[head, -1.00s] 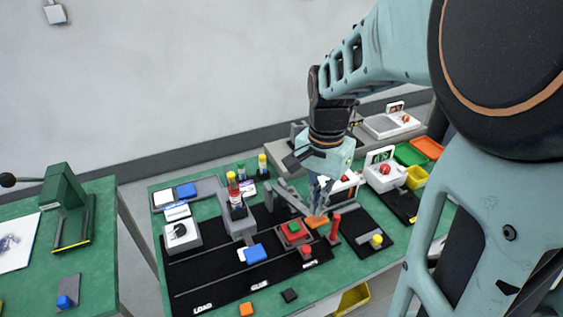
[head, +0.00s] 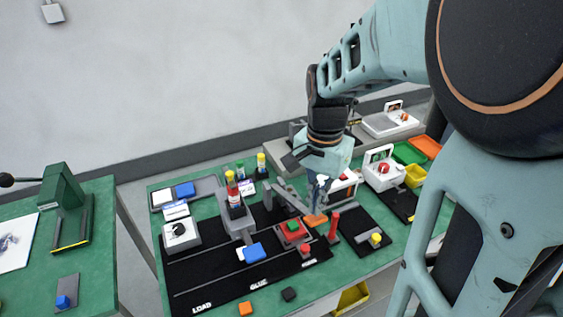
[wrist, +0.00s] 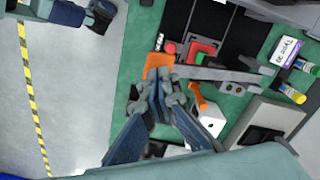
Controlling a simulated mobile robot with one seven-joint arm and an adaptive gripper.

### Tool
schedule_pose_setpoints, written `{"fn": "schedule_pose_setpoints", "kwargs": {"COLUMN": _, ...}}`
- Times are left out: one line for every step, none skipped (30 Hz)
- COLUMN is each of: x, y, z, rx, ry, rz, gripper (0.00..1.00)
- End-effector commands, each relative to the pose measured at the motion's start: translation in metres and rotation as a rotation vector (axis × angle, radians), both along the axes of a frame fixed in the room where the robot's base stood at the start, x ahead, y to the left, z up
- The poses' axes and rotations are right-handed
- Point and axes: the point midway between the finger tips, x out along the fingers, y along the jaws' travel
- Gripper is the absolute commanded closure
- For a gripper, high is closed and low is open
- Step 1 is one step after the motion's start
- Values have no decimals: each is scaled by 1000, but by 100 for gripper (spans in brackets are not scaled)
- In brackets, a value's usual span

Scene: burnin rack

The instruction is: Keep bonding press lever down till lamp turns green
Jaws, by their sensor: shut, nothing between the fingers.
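The bonding press stands on the black mat of the green bench. Its grey lever (head: 288,197) ends in an orange pad (head: 315,220), which also shows in the wrist view (wrist: 158,62). A red block with a green block on top (head: 292,228) sits under the lever's side. My gripper (head: 318,206) is shut and empty, with its fingertips right at the orange pad from above; whether they touch it I cannot tell. In the wrist view the closed fingertips (wrist: 166,82) overlap the pad's near edge. A red post (head: 334,220), possibly the lamp, stands right of the pad; no green light shows.
A blue block (head: 255,252) and a bottle holder (head: 236,208) stand left of the press. A white box with a red dome (head: 384,169) and a yellow bin (head: 416,176) are to the right. An orange block (head: 245,308) lies near the front edge.

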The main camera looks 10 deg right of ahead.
Motion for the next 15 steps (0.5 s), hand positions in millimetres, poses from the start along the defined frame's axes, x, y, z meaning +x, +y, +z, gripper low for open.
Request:
{"fn": "schedule_pose_setpoints", "kwargs": {"x": 0, "y": 0, "z": 0, "rx": 0, "ry": 0, "rz": 0, "gripper": 100}}
{"fn": "schedule_pose_setpoints", "kwargs": {"x": 0, "y": 0, "z": 0, "rx": 0, "ry": 0, "rz": 0, "gripper": 100}}
{"fn": "schedule_pose_setpoints", "kwargs": {"x": 0, "y": 0, "z": 0, "rx": 0, "ry": 0, "rz": 0, "gripper": 100}}
{"fn": "schedule_pose_setpoints", "kwargs": {"x": 0, "y": 0, "z": 0, "rx": 0, "ry": 0, "rz": 0, "gripper": 100}}
{"fn": "schedule_pose_setpoints", "kwargs": {"x": 0, "y": 0, "z": 0, "rx": 0, "ry": 0, "rz": 0, "gripper": 100}}
{"fn": "schedule_pose_setpoints", "kwargs": {"x": 0, "y": 0, "z": 0, "rx": 0, "ry": 0, "rz": 0, "gripper": 100}}
{"fn": "schedule_pose_setpoints", "kwargs": {"x": 0, "y": 0, "z": 0, "rx": 0, "ry": 0, "rz": 0, "gripper": 100}}
{"fn": "schedule_pose_setpoints", "kwargs": {"x": 0, "y": 0, "z": 0, "rx": 0, "ry": 0, "rz": 0, "gripper": 100}}
{"fn": "schedule_pose_setpoints", "kwargs": {"x": 0, "y": 0, "z": 0, "rx": 0, "ry": 0, "rz": 0, "gripper": 100}}
{"fn": "schedule_pose_setpoints", "kwargs": {"x": 0, "y": 0, "z": 0, "rx": 0, "ry": 0, "rz": 0, "gripper": 100}}
{"fn": "schedule_pose_setpoints", "kwargs": {"x": 0, "y": 0, "z": -1, "rx": 0, "ry": 0, "rz": 0, "gripper": 100}}
{"fn": "schedule_pose_setpoints", "kwargs": {"x": 0, "y": 0, "z": -1, "rx": 0, "ry": 0, "rz": 0, "gripper": 100}}
{"fn": "schedule_pose_setpoints", "kwargs": {"x": 0, "y": 0, "z": -2, "rx": 0, "ry": 0, "rz": 0, "gripper": 100}}
{"fn": "schedule_pose_setpoints", "kwargs": {"x": 0, "y": 0, "z": -3, "rx": 0, "ry": 0, "rz": 0, "gripper": 100}}
{"fn": "schedule_pose_setpoints", "kwargs": {"x": 0, "y": 0, "z": -4, "rx": 0, "ry": 0, "rz": 0, "gripper": 100}}
